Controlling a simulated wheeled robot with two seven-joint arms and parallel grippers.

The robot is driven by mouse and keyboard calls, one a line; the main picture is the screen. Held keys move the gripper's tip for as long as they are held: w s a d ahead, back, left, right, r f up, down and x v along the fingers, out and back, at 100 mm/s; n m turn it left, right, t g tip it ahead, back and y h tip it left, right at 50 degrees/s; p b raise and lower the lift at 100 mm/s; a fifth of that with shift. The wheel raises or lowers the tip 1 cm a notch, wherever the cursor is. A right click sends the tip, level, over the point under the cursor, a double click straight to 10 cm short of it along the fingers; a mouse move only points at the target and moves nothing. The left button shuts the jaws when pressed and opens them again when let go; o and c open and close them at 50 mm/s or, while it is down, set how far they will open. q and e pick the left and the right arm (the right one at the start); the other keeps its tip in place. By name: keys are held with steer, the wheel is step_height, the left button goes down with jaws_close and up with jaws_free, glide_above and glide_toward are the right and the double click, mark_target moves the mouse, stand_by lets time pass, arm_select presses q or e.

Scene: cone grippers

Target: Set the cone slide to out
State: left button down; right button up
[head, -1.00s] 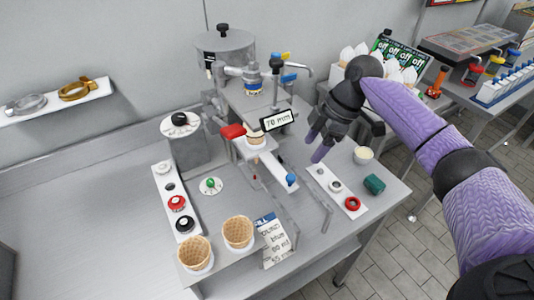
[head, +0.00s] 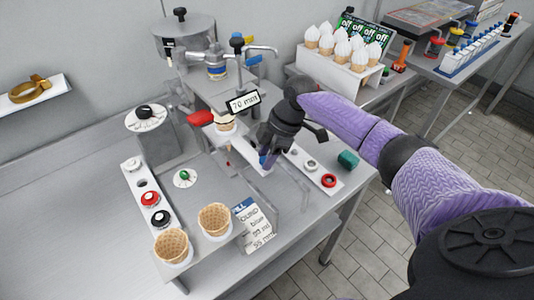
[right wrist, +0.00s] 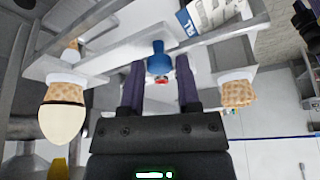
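The cone slide (head: 241,149) is a pale strip under the machine, with a cone (head: 227,127) at its far end beneath the 70 mm display. Its blue knob (right wrist: 158,57) shows in the right wrist view. My right gripper (head: 268,163) is low over the slide's near end and hides most of the knob in the head view. In the right wrist view my right gripper (right wrist: 160,76) is open, its two purple fingers on either side of the knob, with gaps visible. My left gripper is not in view.
A red lever (head: 200,118) is left of the display (head: 243,102). Two empty cones (head: 214,220) stand at the front beside a printed card (head: 255,222). A strip with rings (head: 329,180) and a green object (head: 348,159) lie to the right.

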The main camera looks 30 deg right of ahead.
jaws_close()
stand_by(0.3)
stand_by(0.8)
